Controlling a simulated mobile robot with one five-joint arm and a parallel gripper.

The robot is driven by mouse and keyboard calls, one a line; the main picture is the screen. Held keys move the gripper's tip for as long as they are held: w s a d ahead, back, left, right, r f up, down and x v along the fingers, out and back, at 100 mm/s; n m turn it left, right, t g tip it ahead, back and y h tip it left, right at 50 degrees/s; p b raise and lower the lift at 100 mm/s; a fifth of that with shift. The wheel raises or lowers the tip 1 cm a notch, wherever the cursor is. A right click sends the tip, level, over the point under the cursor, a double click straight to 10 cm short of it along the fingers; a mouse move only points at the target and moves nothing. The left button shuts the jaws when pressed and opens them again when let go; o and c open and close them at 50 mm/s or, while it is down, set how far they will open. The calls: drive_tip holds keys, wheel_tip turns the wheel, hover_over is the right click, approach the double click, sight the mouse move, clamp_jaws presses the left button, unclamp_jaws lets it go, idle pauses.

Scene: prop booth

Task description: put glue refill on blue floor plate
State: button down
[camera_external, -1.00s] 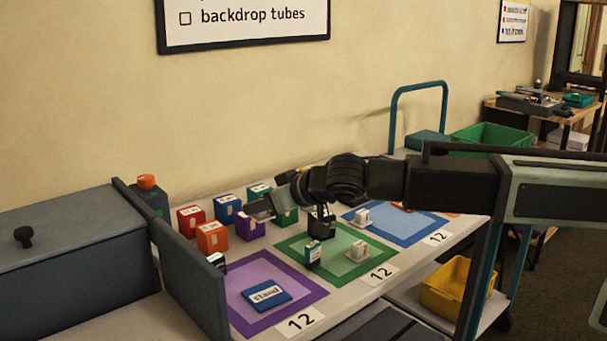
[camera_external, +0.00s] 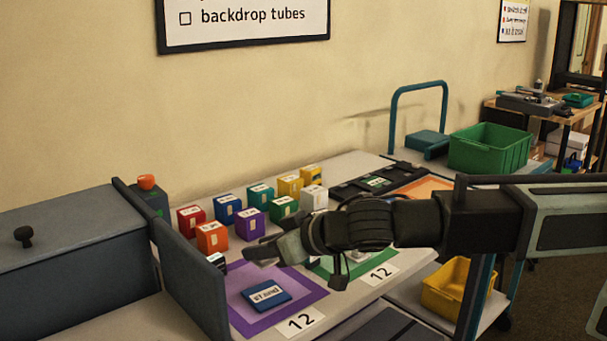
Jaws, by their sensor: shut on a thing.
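My gripper (camera_external: 264,252) is low over the table, at the back edge of the purple floor plate (camera_external: 240,315) and in front of the purple box (camera_external: 250,224). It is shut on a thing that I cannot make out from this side. I cannot pick out the glue refill by its label. The blue floor plate is hidden behind my arm. The green floor plate (camera_external: 326,268) shows only in part below my wrist, with a small pale item on it mostly covered.
A blue block (camera_external: 266,294) lies on the purple plate. Several coloured boxes, such as a red (camera_external: 190,219) and an orange one (camera_external: 212,237), stand behind. A grey upright panel (camera_external: 188,277) borders the left. An orange plate (camera_external: 425,187) and black tray (camera_external: 350,190) lie farther right.

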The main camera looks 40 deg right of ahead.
sight(266, 294)
wheel_tip(266, 294, down, 8)
drive_tip(key=b, duration=0.6)
drive_tip(key=shift+b, duration=0.4)
drive_tip(key=shift+r, duration=0.3)
drive_tip(key=shift+f, duration=0.15)
drive_tip(key=c, duration=1)
unclamp_jaws()
drive_tip(key=shift+c, duration=0.2)
drive_tip(key=shift+r+p, duration=0.25)
drive_tip(key=shift+p, duration=0.05)
drive_tip(key=p+v, duration=0.5)
drive_tip(key=v, duration=0.7)
drive_tip(key=shift+p, duration=0.3)
